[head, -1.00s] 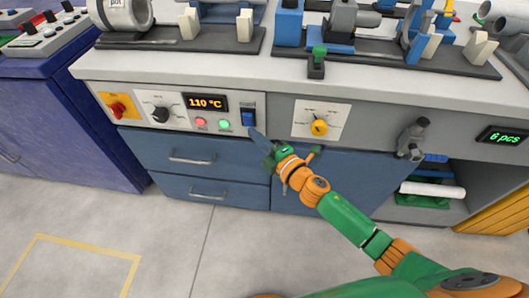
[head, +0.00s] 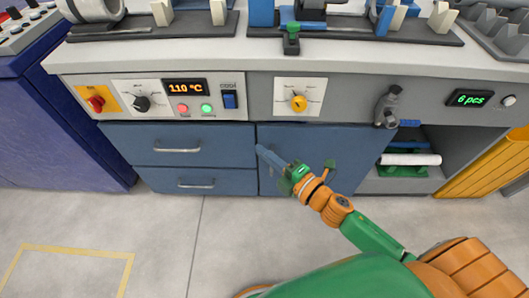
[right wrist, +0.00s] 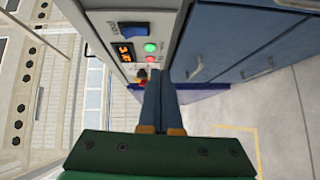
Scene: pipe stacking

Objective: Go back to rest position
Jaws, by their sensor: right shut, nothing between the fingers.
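My right gripper (head: 264,154) is shut and empty in front of the blue cabinet fronts, below the workbench's control panel. In the right wrist view its blue fingers (right wrist: 158,90) lie together with nothing between them. It is apart from the blue rocker switch (head: 230,100) marked "cool", which sits above and left of it. The blue switch also shows in the right wrist view (right wrist: 129,29). The temperature display (head: 185,88) reads 110 °C, with a red button (head: 183,108) and a green button (head: 207,109) below it. My left gripper is not in view.
The bench top (head: 180,52) carries several fixtures. A yellow knob (head: 298,102) and a grey handle (head: 388,105) stand out from the front. A display (head: 469,98) reads "6 pcs". An open shelf (head: 409,160) is at the right. The floor in front is clear.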

